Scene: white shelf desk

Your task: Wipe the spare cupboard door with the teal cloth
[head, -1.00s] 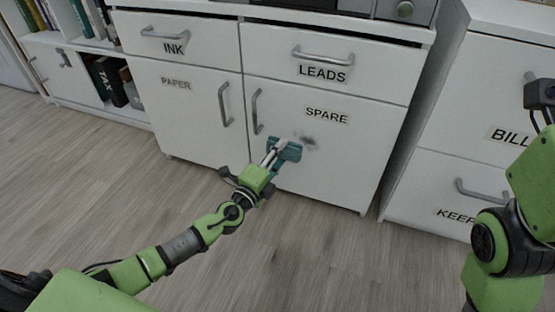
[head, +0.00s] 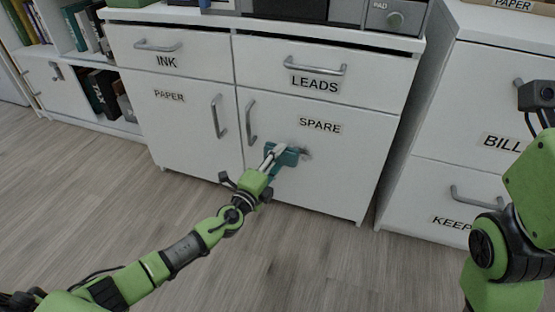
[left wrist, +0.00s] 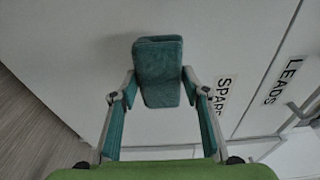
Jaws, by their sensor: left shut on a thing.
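The spare cupboard door (head: 340,165) is white and closed, with a SPARE label (head: 320,126) and a vertical handle on its left side. A dark grey smudge (head: 306,153) shows on it below the label. My left gripper (head: 271,158) is shut on the teal cloth (head: 287,156), which is against or very close to the door at the smudge's left edge and seems to cover part of it. In the left wrist view the cloth (left wrist: 158,70) is a folded pad between the two fingers, in front of the door.
The spare door's handle (head: 251,124) stands out left of the cloth. The leads drawer (head: 314,83) is above, the paper door (head: 180,125) to the left. A second white cabinet (head: 470,125) stands at the right. The wooden floor in front is clear.

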